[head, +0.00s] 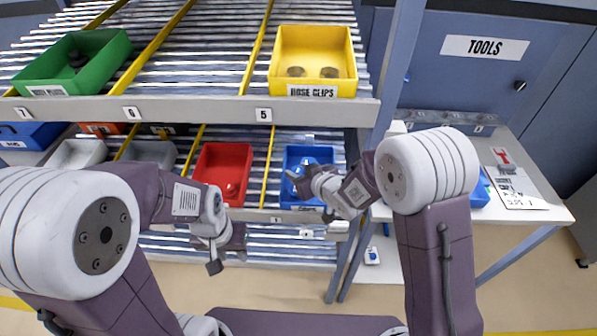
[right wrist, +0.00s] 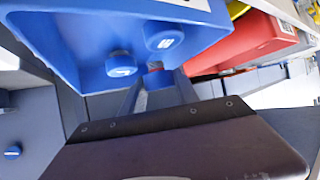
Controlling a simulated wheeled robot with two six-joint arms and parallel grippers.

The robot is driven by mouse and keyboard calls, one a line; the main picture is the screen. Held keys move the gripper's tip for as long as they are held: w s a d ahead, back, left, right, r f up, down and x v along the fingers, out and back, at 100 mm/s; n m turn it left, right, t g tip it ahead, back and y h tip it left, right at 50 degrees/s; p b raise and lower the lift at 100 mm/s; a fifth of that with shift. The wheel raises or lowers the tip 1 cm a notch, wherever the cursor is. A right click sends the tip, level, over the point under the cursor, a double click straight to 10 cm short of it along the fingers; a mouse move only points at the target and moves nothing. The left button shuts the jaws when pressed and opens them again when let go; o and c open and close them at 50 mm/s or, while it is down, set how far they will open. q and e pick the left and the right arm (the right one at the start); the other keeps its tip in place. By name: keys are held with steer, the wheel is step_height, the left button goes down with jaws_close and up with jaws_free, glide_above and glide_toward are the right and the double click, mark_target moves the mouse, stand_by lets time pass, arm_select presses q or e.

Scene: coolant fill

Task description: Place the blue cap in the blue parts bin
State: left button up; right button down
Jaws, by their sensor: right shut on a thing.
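The blue parts bin (head: 291,157) sits on the lower shelf, right of a red bin. It fills the upper left of the right wrist view (right wrist: 60,35). My right gripper (head: 298,180) is over this bin.
The red bin (head: 222,160) is left of the blue bin. A yellow bin (head: 313,45) and a green bin (head: 75,60) stand on the upper shelf. A rack post (head: 363,200) rises right of the blue bin. A side table (head: 540,205) stands at right.

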steer(key=c, duration=0.9)
jaws_free()
steer(key=shift+r+p, duration=0.55)
steer(key=shift+p, duration=0.1)
steer(key=shift+s+d+r, duration=0.15)
steer(key=shift+s+r, duration=0.05)
steer(key=shift+r, duration=0.1)
steer(key=b+v, duration=0.3)
steer(key=v, duration=0.8)
steer(key=shift+s+d, duration=0.1)
steer(key=shift+s, duration=0.2)
